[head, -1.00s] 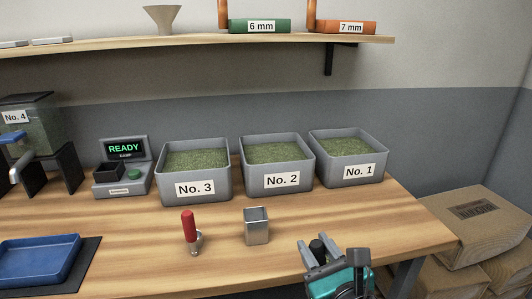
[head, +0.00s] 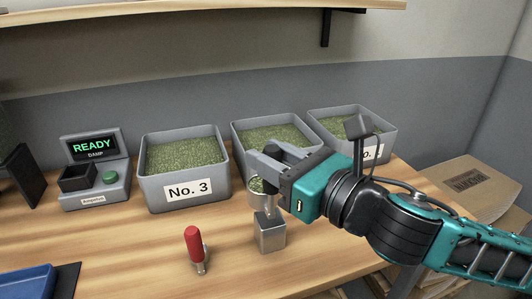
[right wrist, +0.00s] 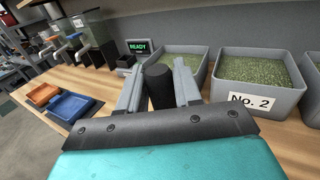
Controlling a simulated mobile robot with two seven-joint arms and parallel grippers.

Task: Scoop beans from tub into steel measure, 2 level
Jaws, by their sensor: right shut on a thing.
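My right gripper (head: 268,160) is shut on a scoop in front of the No. 2 tub (head: 237,145). The scoop's black handle (right wrist: 160,88) stands between the fingers in the right wrist view. Its round metal cup (head: 258,196) shows below the fingers with green beans in it, just above and behind the steel measure (head: 271,237). The measure is a square cup upright on the table; its inside is not clear. Tubs No. 3 (head: 185,187) and No. 1 (head: 390,138) also hold green beans. My arm partly covers the No. 2 and No. 1 tubs. My left gripper is out of view.
A red-handled tool (head: 194,242) stands left of the measure. A scale-like device reading READY (head: 89,146) stands at the back left. A blue tray (head: 28,283) lies at the front left. The table between tray and tool is clear. A shelf (head: 200,22) hangs above.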

